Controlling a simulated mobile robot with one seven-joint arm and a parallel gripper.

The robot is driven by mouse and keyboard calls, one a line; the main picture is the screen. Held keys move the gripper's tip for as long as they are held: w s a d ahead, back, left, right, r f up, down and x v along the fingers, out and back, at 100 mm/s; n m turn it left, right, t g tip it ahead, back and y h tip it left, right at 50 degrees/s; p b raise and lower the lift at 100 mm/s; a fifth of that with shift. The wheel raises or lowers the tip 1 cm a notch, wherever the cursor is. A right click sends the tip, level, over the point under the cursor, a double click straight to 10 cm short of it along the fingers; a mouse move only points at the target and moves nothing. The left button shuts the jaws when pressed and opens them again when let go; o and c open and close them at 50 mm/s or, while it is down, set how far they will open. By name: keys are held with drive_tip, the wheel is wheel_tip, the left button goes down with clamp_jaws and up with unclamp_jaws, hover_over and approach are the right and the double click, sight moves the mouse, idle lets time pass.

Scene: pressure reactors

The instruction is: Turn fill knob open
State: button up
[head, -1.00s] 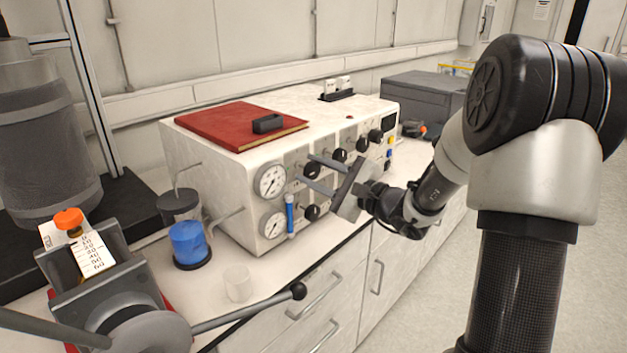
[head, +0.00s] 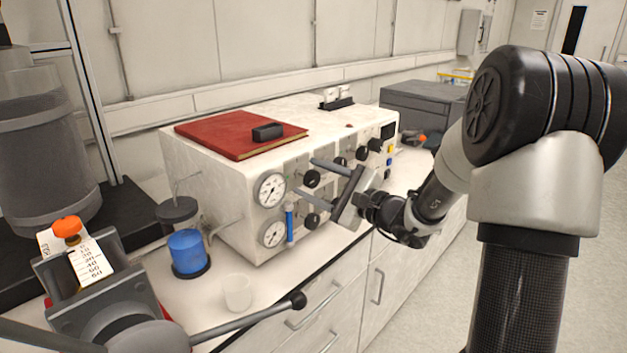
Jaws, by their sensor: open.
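The white control box (head: 205,170) stands on the bench with a front panel of gauges and several black knobs. An upper-left black knob (head: 312,179) and a lower-left black knob (head: 311,221) sit beside the two round gauges. More black knobs (head: 362,153) sit further right along the upper row. I cannot read which knob is the fill knob. My gripper (head: 304,177) is open in front of the panel, its two long grey fingers reaching toward the knobs on the left. The fingers and palm hide part of the panel. I cannot tell whether a finger touches a knob.
A red book (head: 228,131) with a small black object (head: 267,132) lies on the box. A blue-filled vessel (head: 187,252), a clear cup (head: 238,292) and a lever with a black ball end (head: 297,299) stand at the left front. A dark grey case (head: 425,103) sits behind right.

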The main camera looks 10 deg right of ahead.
drive_tip(key=p+v, duration=0.1)
drive_tip(key=v, duration=1.6)
drive_tip(key=shift+s, duration=0.15)
